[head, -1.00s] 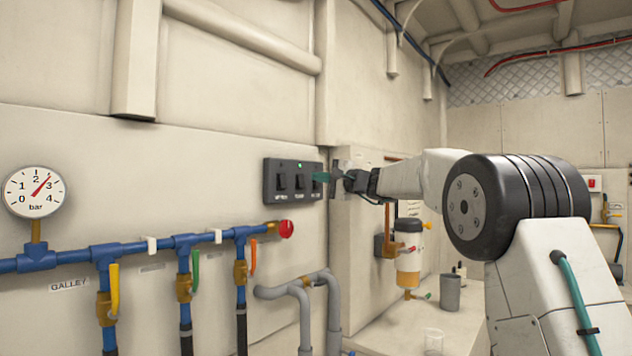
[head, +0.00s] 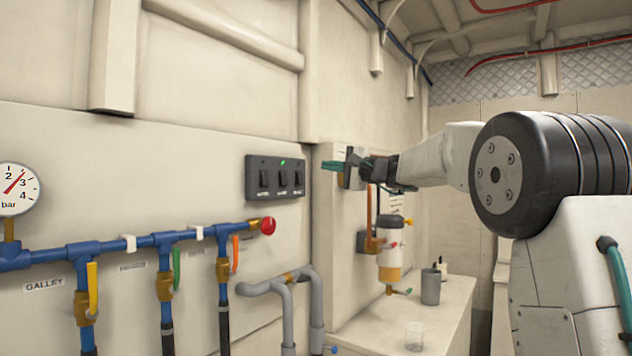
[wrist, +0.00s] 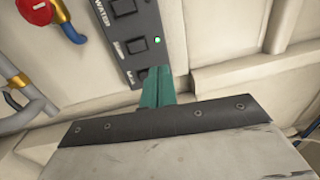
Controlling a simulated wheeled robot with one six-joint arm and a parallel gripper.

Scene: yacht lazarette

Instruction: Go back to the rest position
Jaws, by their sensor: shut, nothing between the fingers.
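My gripper (head: 332,166) is shut and empty, its green fingertips pointing left in the head view. It hangs in the air just right of a black switch panel (head: 275,163), apart from it as far as the head view shows. In the wrist view the green fingers (wrist: 156,88) show closed together beyond a dark plate, with the switch panel (wrist: 130,38) behind them. The panel carries several dark rocker switches and a small lit green lamp (head: 283,161). Part of the panel's lower end is hidden behind the fingers in the wrist view.
Blue pipes (head: 115,249) with coloured valve levers run along the left wall, ending in a red knob (head: 267,226). A pressure gauge (head: 17,188) sits at the far left. A filter bowl (head: 390,258), a grey cup (head: 430,287) and a clear beaker (head: 414,336) are below my arm by the counter.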

